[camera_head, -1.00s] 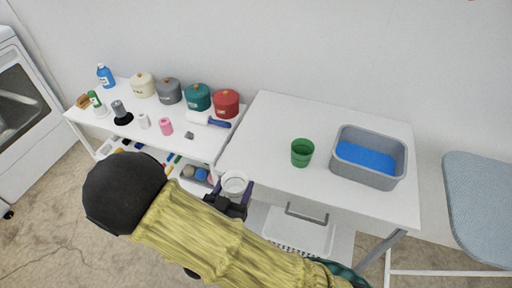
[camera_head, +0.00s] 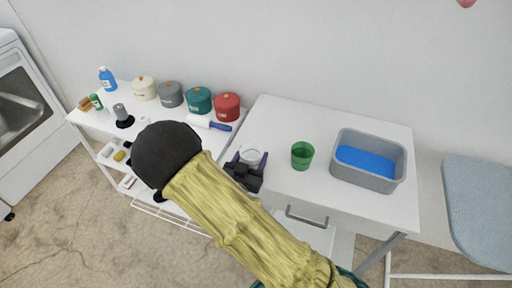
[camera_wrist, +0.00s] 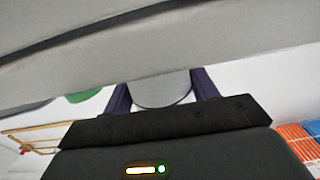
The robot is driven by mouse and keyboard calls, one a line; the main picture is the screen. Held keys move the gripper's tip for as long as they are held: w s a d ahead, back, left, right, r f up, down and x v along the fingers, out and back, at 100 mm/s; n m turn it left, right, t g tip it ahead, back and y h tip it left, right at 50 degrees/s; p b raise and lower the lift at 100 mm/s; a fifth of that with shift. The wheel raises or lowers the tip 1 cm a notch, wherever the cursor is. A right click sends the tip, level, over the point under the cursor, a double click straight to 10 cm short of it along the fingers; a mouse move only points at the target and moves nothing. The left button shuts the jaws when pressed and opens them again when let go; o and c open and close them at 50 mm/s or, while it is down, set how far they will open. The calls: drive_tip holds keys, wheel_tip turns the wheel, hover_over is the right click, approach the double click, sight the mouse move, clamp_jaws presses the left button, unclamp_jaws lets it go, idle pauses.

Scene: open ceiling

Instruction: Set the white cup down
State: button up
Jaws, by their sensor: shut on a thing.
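The white cup (camera_head: 251,154) is between the fingers of my gripper (camera_head: 250,160), which is shut on it. In the head view the cup appears over the left part of the white table, left of the green cup (camera_head: 302,155). I cannot tell whether its base touches the tabletop. In the wrist view the cup (camera_wrist: 161,92) shows as a pale rounded shape between the two dark purple fingers of my gripper (camera_wrist: 163,92). Most of the cup is cut off there by a large grey shape close to the camera.
The white table (camera_head: 290,115) has free room behind and left of the green cup. A grey basin with a blue inside (camera_head: 367,182) stands at its right. A white shelf (camera_head: 98,131) at left holds several pots, bottles and a rolling pin (camera_head: 208,122).

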sight(255, 151)
drive_tip(key=x, duration=0.4)
drive_tip(key=shift+w, duration=0.1)
drive_tip(key=shift+f, duration=0.1)
drive_tip(key=shift+f, duration=0.15)
drive_tip(key=o, duration=1)
drive_tip(key=shift+o, duration=0.2)
drive_tip(key=shift+r, duration=0.2)
drive_tip(key=v, duration=1.2)
